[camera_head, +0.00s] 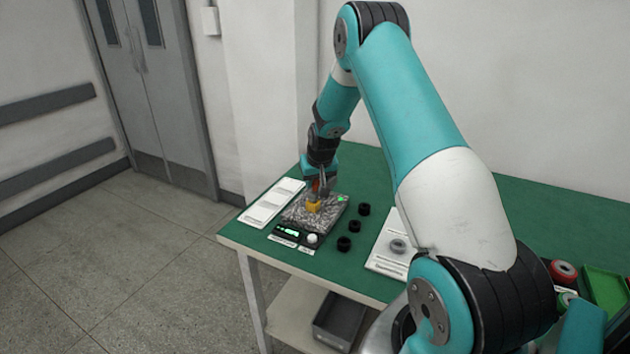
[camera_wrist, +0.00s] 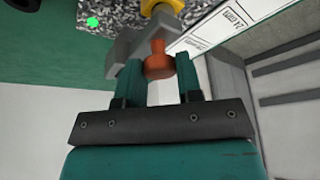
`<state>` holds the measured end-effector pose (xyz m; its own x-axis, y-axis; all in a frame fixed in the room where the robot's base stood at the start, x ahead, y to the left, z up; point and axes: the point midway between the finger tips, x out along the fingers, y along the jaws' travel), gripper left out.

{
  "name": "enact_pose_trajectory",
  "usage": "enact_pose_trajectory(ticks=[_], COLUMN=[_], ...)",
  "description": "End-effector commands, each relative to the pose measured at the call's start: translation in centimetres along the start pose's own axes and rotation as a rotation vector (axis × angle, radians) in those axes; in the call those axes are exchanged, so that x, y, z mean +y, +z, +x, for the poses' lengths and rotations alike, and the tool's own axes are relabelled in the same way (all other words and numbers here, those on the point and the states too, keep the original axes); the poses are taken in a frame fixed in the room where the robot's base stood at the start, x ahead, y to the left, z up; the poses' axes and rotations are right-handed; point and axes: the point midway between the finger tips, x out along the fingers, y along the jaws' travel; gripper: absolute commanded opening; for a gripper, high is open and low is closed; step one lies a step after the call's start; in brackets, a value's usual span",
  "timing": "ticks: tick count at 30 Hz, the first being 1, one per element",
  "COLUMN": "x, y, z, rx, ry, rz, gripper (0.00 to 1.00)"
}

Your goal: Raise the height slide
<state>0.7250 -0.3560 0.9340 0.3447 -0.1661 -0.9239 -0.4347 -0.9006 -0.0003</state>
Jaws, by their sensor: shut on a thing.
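My gripper (camera_head: 318,184) is at the granite plate (camera_head: 327,222) near the left end of the green bench. In the wrist view, my gripper (camera_wrist: 159,72) has its two fingers on either side of an orange-red knob (camera_wrist: 158,64), shut on it. The knob appears to belong to the height slide; a grey bracket (camera_wrist: 122,48) sits beside it. A yellow part (camera_wrist: 163,7) lies just beyond; in the head view the yellow part (camera_head: 313,206) stands low over the plate. The rest of the slide is hidden by my gripper and wrist.
A panel with a green display (camera_head: 288,232) and pale knob is at the plate's front edge. Several black rings (camera_head: 355,226) stand to the right. A white card (camera_head: 272,203) lies left; another sheet (camera_head: 383,262) carries a grey ring.

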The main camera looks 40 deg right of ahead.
Motion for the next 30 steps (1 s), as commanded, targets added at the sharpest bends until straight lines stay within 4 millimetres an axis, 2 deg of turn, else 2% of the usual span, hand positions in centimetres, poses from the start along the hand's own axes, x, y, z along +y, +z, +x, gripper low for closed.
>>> enact_pose_trajectory(ticks=[6, 13, 14, 17, 26, 30], x=[0.1, 0.1, 0.1, 0.1, 0.0, 0.0], y=[-1.1, -1.0, -1.0, -1.0, -1.1, -1.1], z=[-2.7, -2.5, -2.5, -2.5, -2.6, -3.9], rx=[0.000, -0.001, -0.001, -0.001, 0.000, 0.003], ry=[0.001, 0.001, 0.001, 0.001, 0.001, 0.001], rz=[0.001, 0.001, 0.001, 0.001, 0.000, 0.000], gripper=[0.00, 0.00, 0.35, 0.58, 0.58, 0.58])
